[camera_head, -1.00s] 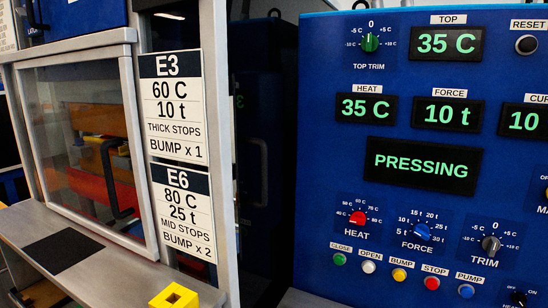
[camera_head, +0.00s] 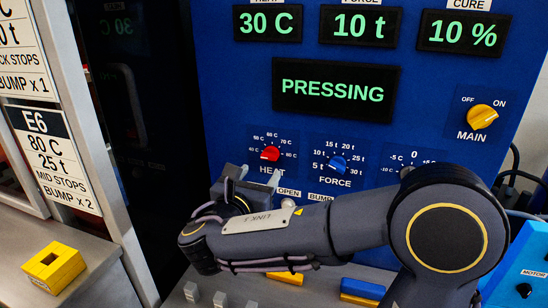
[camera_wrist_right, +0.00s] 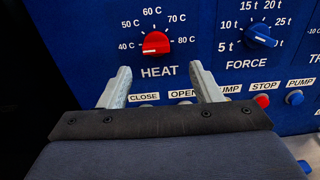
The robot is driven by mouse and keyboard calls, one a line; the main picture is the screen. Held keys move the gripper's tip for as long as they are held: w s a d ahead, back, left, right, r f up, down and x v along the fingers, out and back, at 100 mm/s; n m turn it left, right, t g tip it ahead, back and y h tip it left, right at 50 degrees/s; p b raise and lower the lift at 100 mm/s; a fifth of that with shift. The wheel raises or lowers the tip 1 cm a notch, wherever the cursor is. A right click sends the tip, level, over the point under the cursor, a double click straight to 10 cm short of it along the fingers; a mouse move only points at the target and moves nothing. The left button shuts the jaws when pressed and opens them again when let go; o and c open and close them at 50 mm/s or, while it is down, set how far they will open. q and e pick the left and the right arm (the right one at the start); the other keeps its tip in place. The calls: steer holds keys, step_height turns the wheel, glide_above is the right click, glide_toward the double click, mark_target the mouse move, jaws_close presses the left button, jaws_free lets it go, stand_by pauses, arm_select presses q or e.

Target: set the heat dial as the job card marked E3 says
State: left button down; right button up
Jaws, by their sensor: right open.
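The red heat dial (camera_head: 270,153) is on the blue panel, and its white pointer points left near the 40 C mark in the right wrist view (camera_wrist_right: 155,43). The heat display (camera_head: 267,24) reads 30 C. The upper job card (camera_head: 22,60) is cut off at the left edge; the earlier frame shows it as E3, with 60 C. My right gripper (camera_head: 236,182) is open and empty, just below the dial in the head view. In the right wrist view its two fingers (camera_wrist_right: 160,75) are spread below the dial, apart from it. My left gripper is out of view.
The blue force dial (camera_head: 337,165) is just right of the heat dial. A row of buttons lies below, partly hidden by my arm; the red stop button (camera_wrist_right: 262,100) shows. The main switch (camera_head: 482,117) is at the right. A yellow block (camera_head: 54,268) sits at left.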

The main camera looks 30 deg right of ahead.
mark_target(268, 157)
steer(key=x, duration=0.7)
steer(key=shift+w+r+p, duration=0.35)
steer(key=shift+w, duration=0.1)
steer(key=c, duration=1)
